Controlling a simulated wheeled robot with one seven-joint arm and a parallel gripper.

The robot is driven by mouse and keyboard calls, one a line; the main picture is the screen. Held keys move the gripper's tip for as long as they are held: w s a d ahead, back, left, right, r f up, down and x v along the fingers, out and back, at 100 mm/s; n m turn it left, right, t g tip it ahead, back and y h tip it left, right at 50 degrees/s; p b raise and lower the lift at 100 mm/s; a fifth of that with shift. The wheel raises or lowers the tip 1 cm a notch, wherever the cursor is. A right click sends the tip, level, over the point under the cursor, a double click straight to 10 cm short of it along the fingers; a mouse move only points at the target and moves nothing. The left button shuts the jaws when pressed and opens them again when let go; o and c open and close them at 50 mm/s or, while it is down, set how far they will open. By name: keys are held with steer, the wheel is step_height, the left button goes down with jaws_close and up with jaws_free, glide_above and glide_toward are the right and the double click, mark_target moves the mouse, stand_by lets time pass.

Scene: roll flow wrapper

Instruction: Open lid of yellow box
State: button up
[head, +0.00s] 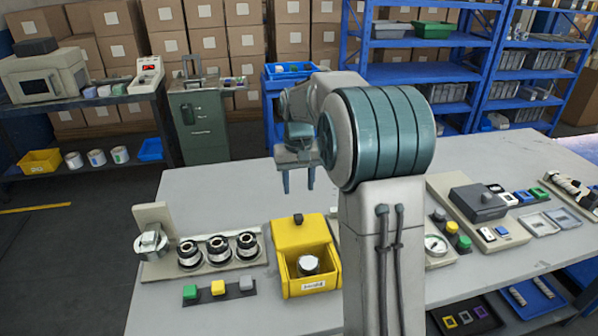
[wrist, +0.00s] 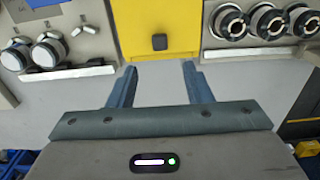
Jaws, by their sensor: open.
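The yellow box (head: 310,276) stands on the grey table, left of my arm in the head view. Its lid (head: 303,232) covers the rear part and has a small black knob (head: 298,218). The front part is open and holds a round silver-topped item (head: 308,264). In the wrist view the yellow lid (wrist: 158,20) is at the top centre, with the black knob (wrist: 159,42) ahead of my fingertips. My gripper (head: 298,188) is open and empty, pointing down above and behind the box. Its two fingers (wrist: 158,66) are apart in the wrist view, and neither touches the knob.
Left of the box stands a rack of black and silver rolls (head: 218,250), with a strip of green, yellow and grey buttons (head: 219,290) before it. A gauge panel (head: 436,245) and other devices lie to the right. The table behind the box is clear.

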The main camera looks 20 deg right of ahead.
steer(key=shift+r, duration=1.9)
steer(key=s+a+f+t, duration=0.1)
steer(key=s+a, duration=0.1)
steer(key=s, duration=1.1)
steer(key=s+a+f+n+t, duration=0.1)
steer(key=s+a+f+t, duration=0.1)
steer(key=s, duration=1.2)
steer(key=shift+s+a+f, duration=0.15)
steer(key=shift+s+a, duration=0.1)
steer(key=shift+a, duration=0.2)
steer(key=shift+c, duration=0.3)
